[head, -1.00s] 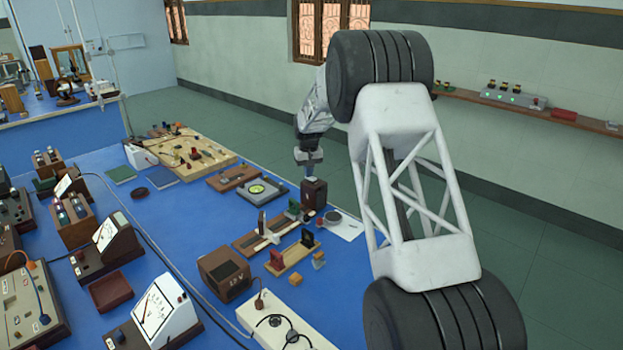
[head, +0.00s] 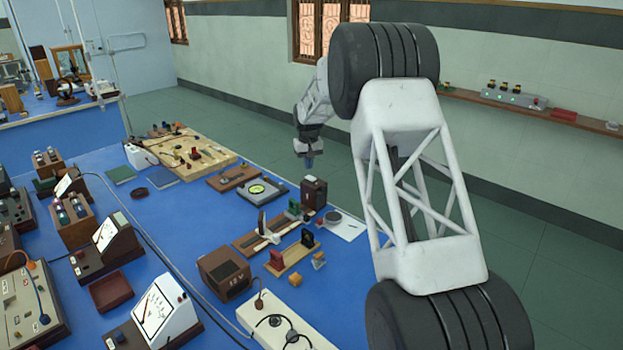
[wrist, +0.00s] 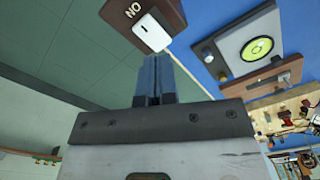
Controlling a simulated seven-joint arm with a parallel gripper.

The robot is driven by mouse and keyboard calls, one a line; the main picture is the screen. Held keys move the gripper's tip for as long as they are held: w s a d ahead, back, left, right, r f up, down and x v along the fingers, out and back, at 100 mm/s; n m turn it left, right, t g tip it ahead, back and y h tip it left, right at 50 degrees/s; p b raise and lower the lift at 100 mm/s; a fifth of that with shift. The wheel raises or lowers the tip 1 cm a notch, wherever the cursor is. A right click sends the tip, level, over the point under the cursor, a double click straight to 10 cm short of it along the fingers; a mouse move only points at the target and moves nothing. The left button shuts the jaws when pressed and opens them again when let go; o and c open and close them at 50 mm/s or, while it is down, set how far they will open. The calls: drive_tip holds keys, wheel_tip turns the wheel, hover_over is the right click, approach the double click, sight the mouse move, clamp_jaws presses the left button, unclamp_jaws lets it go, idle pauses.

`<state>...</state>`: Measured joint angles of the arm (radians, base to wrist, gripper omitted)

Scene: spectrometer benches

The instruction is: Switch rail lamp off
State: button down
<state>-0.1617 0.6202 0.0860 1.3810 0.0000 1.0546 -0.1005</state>
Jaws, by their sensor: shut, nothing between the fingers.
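The rail lamp (head: 314,193) is a dark brown upright box at the far right end of the wooden rail (head: 249,240) on the blue bench. In the wrist view the lamp's brown face (wrist: 118,14) carries upside-down lettering that seems to read "ON". Beside the lettering is a white rocker switch (wrist: 146,34). My gripper (head: 309,163) is shut and empty, above and behind the lamp in the head view. In the wrist view its blue-grey fingertips (wrist: 154,62) point at the white switch's near edge; whether they touch it I cannot tell.
A round yellow-green dial on a grey base (head: 258,190) sits left of the lamp. A white sheet with a dark disc (head: 345,226) lies right of it. Wooden holders (head: 292,258) and a brown box (head: 223,274) stand nearer. Open floor lies beyond the bench edge.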

sight(309, 177)
drive_tip(key=shift+r, duration=1.75)
drive_tip(key=shift+r, duration=0.1)
drive_tip(key=shift+s+d+r, duration=0.1)
drive_tip(key=shift+s+r, duration=0.05)
drive_tip(key=s+d+r+m, duration=0.1)
drive_tip(key=s+d+r, duration=0.4)
drive_tip(key=s, duration=0.6)
drive_tip(key=s+d+r+t, duration=0.1)
drive_tip(key=s+d+r, duration=0.1)
drive_tip(key=s+r, duration=0.7)
drive_tip(key=s+d+r+m, duration=0.1)
drive_tip(key=s+d+r, duration=0.3)
drive_tip(key=s, duration=0.9)
drive_tip(key=s+d+f, duration=0.2)
drive_tip(key=s, duration=1)
drive_tip(key=s+d+f+t, duration=0.1)
drive_tip(key=s+f, duration=0.1)
drive_tip(key=s, duration=1.1)
drive_tip(key=s+d+f+m, duration=0.1)
drive_tip(key=s+d+f, duration=0.1)
drive_tip(key=s, duration=1)
drive_tip(key=shift+s+d+t, duration=0.3)
drive_tip(key=shift+s, duration=0.1)
